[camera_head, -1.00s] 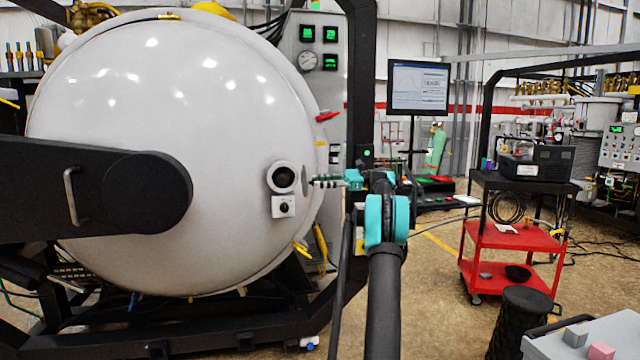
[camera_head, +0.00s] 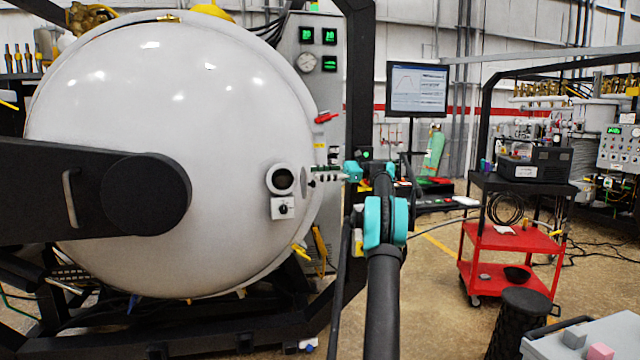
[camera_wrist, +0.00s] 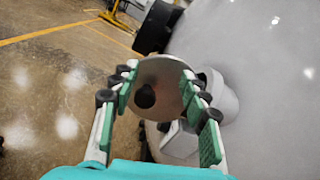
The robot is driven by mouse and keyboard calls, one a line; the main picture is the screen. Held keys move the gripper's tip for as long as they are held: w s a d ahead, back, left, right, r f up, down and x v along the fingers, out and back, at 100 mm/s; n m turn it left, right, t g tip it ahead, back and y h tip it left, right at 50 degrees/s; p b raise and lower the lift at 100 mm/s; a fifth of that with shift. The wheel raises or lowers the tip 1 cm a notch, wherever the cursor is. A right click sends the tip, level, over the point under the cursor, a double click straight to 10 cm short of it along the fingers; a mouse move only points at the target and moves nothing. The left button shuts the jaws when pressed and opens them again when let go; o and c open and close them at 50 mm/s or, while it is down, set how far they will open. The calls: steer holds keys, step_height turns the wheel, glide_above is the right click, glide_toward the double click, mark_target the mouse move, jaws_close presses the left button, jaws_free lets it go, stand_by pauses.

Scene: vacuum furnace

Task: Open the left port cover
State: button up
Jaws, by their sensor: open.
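The port (camera_head: 283,180) is a white ring with a dark round window on the right side of the big pale door. Its window shows uncovered in the head view. The port cover (camera_wrist: 168,72), a round grey metal disc with a dark round spot, stands out beside the white port body (camera_wrist: 222,98) in the wrist view. In the head view the cover (camera_head: 306,180) is a thin sliver right of the port. My gripper (camera_head: 320,174) is open. Its fingers (camera_wrist: 160,82) lie on either side of the disc in the wrist view; I cannot tell whether they touch it.
A small switch box (camera_head: 284,208) sits just below the port. A red handle (camera_head: 326,117) and a grey gauge panel (camera_head: 312,85) are above and right. The black door arm (camera_head: 90,190) crosses the left. A red cart (camera_head: 512,240) stands at right, with open floor between.

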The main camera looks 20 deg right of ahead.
step_height(320, 180, up, 6)
stand_by(0.4)
steer(key=shift+r, duration=0.1)
